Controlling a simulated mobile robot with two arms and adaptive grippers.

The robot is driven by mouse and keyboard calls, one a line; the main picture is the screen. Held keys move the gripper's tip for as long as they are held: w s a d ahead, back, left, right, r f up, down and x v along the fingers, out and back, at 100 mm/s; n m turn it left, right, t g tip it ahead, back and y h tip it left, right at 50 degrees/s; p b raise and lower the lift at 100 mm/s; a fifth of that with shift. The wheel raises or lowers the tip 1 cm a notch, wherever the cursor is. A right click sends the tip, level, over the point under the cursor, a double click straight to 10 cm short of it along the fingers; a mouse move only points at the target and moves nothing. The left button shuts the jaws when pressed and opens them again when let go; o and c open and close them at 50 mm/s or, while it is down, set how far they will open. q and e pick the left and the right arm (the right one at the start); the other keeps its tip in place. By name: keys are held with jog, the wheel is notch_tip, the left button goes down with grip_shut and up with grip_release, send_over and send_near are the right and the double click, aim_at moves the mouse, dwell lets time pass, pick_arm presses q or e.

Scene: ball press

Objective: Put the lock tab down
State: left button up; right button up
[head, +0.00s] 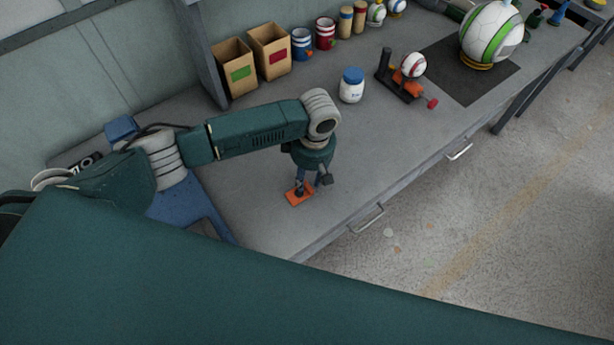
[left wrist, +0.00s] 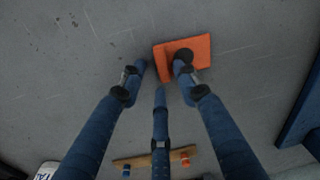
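In the left wrist view the tab (left wrist: 202,47) lies at top centre, apparently flat on the bench. My left gripper (left wrist: 161,70) has three blue fingers with their tips apart. Its right fingertip overlaps the tab and hides part of it; I cannot tell whether it touches. Nothing shows clasped between the fingers. My right gripper is not in view.
An orange and black press (head: 407,84) holds a small ball (head: 413,65). A white jar with a blue lid (head: 351,86) stands beside it. A large ball (head: 491,34) sits on a dark mat. Cardboard boxes (head: 270,52) and cans line the back. Bench right of my gripper is clear.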

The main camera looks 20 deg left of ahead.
pick_arm(q)
jog(key=shift+r, duration=0.35)
notch_tip(320, 180, up, 12)
jog(key=b, duration=0.2)
jog(key=shift+d+f, duration=0.25)
jog(key=shift+d, duration=0.2)
